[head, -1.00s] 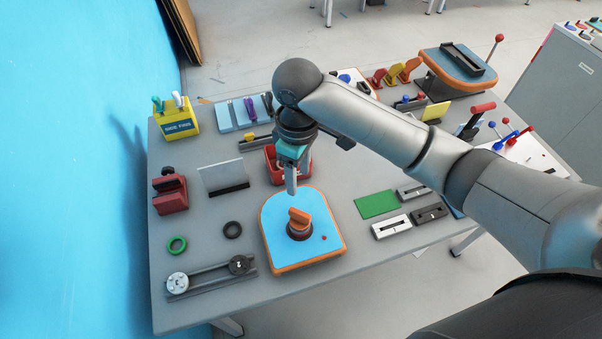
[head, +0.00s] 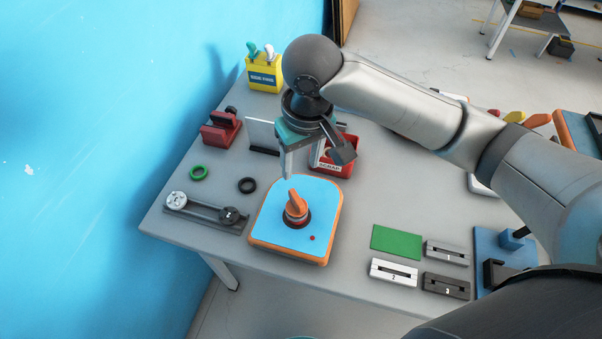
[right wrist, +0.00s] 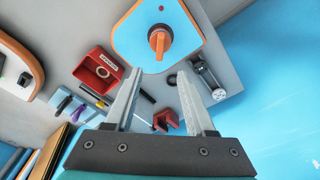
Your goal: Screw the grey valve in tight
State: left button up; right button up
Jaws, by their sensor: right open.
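A blue inflatable board (head: 268,228) with an orange rim lies on the grey table. A valve (head: 296,207) stands at its middle; it shows an orange handle on a dark reddish round base, and I see no grey one on this board. It also shows in the right wrist view (right wrist: 159,41), beyond my fingertips. My right gripper (head: 288,170) is above the board's far edge, apart from the valve. In the right wrist view its two fingers (right wrist: 155,85) are spread with nothing between them. How deep the valve sits cannot be told. My left gripper is not in view.
A red bin (head: 335,165) stands behind the board, close to my right gripper. A black ring (head: 247,185), a green ring (head: 198,173) and a two-wheeled rail (head: 205,213) lie to its left. A green plate (head: 397,242) and slotted blocks (head: 394,272) lie right. Bare table separates them.

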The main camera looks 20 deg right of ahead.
aim_at(297, 197)
jog(key=f, duration=0.4)
jog(key=w+f+b, duration=0.1)
jog(key=f, duration=0.8)
jog(key=shift+w+a+f+b, duration=0.2)
jog(key=shift+w+f+b, duration=0.1)
jog(key=shift+w+f, duration=0.1)
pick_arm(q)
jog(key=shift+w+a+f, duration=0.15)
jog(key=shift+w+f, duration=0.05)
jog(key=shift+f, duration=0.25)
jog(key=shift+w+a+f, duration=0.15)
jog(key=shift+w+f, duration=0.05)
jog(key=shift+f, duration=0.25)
pick_arm(e)
jog(key=shift+f, duration=0.6)
jog(key=shift+c, duration=0.2)
jog(key=shift+w, duration=0.1)
grip_shut()
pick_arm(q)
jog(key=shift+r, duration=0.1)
